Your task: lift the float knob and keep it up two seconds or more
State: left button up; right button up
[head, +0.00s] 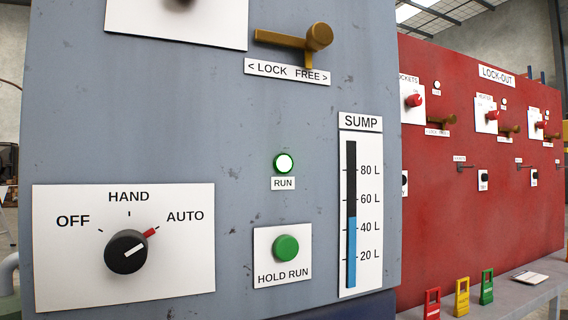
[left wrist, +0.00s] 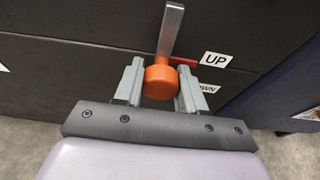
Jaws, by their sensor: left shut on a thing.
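The float knob (left wrist: 161,82) is an orange round knob at the end of a flat metal rod (left wrist: 170,32) in the left wrist view. My left gripper (left wrist: 160,86) is shut on it, one grey finger on each side. A red marker (left wrist: 183,62) sits just beside the rod, by the UP label (left wrist: 216,59). A second label reading "OWN" (left wrist: 208,88) is partly hidden by the right finger. My right gripper is in neither view, and the head view shows neither gripper.
The grey panel (head: 230,130) has a selector (head: 126,251) pointing to AUTO, a lit RUN lamp (head: 284,163), a green HOLD RUN button (head: 286,248) and a SUMP gauge (head: 351,250) filled to nearly 50 L. A red lock-out board (head: 470,200) stands to the right.

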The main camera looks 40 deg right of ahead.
pick_arm(q)
notch_tip(320, 180, down, 5)
jog(key=b, duration=0.5)
jog(key=shift+f, duration=0.1)
dwell(0.7)
jog(key=o, duration=1)
jog(key=shift+o, duration=0.2)
jog(key=p+v, duration=0.1)
jog(key=v, duration=0.7)
jog(key=shift+f, duration=0.2)
jog(key=shift+s+a, duration=0.1)
jog(key=shift+s, duration=0.15)
